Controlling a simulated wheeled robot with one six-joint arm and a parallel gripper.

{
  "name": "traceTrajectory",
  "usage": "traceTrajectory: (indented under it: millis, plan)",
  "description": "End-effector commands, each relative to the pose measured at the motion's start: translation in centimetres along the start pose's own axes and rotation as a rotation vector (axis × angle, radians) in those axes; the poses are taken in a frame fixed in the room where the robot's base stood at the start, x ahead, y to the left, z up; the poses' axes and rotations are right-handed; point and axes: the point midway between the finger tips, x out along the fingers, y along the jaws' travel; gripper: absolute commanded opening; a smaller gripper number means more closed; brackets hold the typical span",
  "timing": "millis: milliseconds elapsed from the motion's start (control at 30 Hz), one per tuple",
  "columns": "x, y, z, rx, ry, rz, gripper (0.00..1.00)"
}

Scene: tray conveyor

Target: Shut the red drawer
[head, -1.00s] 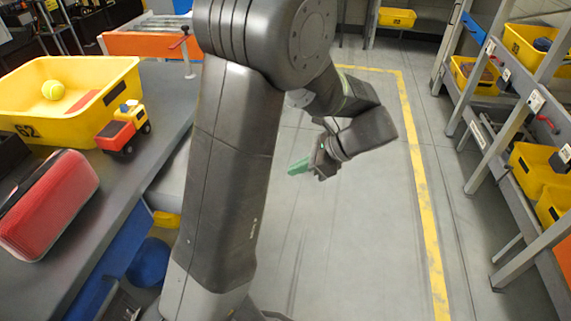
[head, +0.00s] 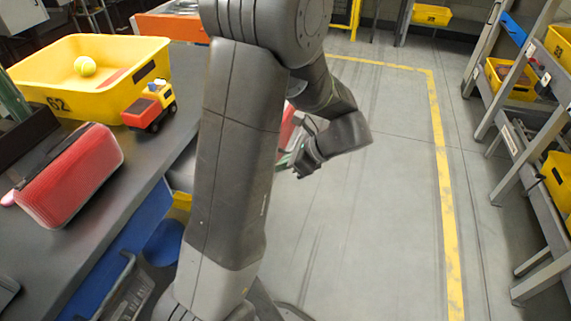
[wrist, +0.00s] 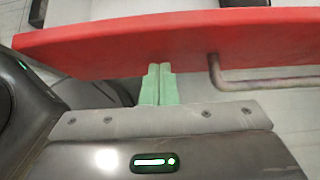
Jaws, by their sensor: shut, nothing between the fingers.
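The red drawer front (wrist: 240,38) spans the upper part of the wrist view as a wide red panel, with a bar handle (wrist: 265,82) at its right. My gripper (wrist: 158,70) has its two green fingers pressed together, empty, with tips at the panel's lower edge in the picture, left of the handle. I cannot tell whether they touch it. In the head view, a small red piece, seemingly the drawer (head: 287,124), shows beside my arm, just above my gripper (head: 284,162). My arm hides the rest, so how far the drawer stands out is unclear.
A grey bench (head: 120,190) on the left holds a yellow bin (head: 60,95) with a tennis ball, a toy truck (head: 150,105) and a red case (head: 70,175). Shelving with yellow bins (head: 510,80) stands right. The floor (head: 375,210) between is clear.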

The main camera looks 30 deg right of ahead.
Motion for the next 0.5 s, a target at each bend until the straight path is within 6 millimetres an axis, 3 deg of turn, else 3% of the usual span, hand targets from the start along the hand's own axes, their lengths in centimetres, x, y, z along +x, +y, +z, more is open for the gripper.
traceTrajectory:
  millis: [267,500]
  plan:
    - [0.4,0.0,0.5,-0.001,0.0,0.002,0.0]
    - [3.1,0.1,3.2,-0.002,-0.001,0.005,0.0]
